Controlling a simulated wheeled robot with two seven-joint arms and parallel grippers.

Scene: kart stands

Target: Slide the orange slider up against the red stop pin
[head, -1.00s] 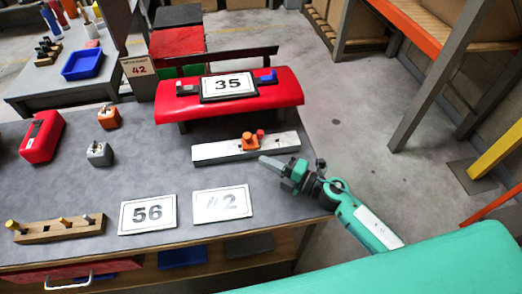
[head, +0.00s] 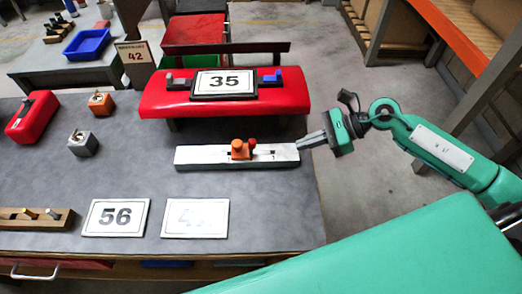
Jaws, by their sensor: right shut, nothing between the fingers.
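The orange slider (head: 240,150) sits on a pale grey rail (head: 205,156) that lies on the dark grey table top. The red stop pin (head: 252,143) stands just right of the slider; from this angle I cannot tell whether they touch. A slot runs along the rail to the right of the pin. My right gripper (head: 303,142) is at the right end of the rail, its fingers pointing left, shut and empty. It is apart from the slider; I cannot tell whether its tips touch the rail. My left gripper is not in view.
A red bench-like stand (head: 290,97) with a "35" plate (head: 224,84) is behind the rail. White plates, one "56" (head: 116,217), lie in front. A red box (head: 33,116), grey block (head: 83,143) and orange block (head: 101,102) are at left. The table's right edge is near my gripper.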

